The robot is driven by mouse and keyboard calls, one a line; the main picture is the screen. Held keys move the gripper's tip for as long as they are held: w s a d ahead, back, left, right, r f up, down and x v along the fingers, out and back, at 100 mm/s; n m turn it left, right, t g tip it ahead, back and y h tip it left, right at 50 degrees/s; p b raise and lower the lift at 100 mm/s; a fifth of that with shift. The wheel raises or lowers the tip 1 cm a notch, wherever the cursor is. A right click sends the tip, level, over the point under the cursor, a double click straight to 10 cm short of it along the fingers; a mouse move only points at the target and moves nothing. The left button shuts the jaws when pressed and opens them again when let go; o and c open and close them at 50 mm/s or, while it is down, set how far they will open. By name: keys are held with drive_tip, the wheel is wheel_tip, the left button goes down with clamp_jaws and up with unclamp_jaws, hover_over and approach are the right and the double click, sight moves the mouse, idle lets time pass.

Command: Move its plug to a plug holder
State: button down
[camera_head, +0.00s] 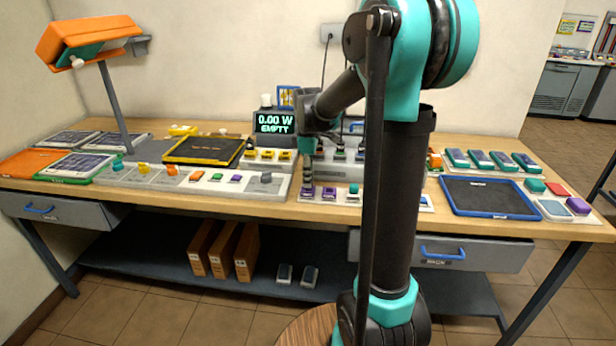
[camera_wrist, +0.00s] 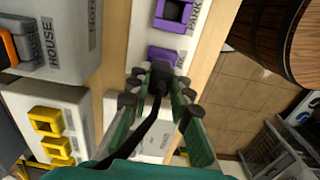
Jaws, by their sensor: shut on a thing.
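My gripper (camera_head: 308,176) is at the front left of the white strip on the bench, pointing down. In the wrist view my gripper (camera_wrist: 160,92) is shut on a black plug (camera_wrist: 159,77), whose black cable (camera_wrist: 146,131) trails back between the fingers. The plug is at or just above a purple holder (camera_wrist: 163,55); I cannot tell whether it is seated. A second purple holder (camera_wrist: 175,12), empty, sits beside it near a label reading PARK. In the head view my gripper hides part of the purple holders; one (camera_head: 328,194) shows to the right.
A display (camera_head: 273,123) reads 0.00 W EMPTY. Yellow holders (camera_wrist: 46,120) stand on a neighbouring block. A blue-rimmed tray (camera_head: 487,197) and several batteries lie at right. A white panel with coloured parts (camera_head: 268,190) lies left. My arm blocks the middle of the head view.

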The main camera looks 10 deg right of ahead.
drive_tip(key=shift+f, duration=0.2)
drive_tip(key=c, duration=1.7)
unclamp_jaws()
drive_tip(key=shift+r, duration=0.1)
wheel_tip(320, 180, up, 11)
drive_tip(key=shift+f, duration=0.1)
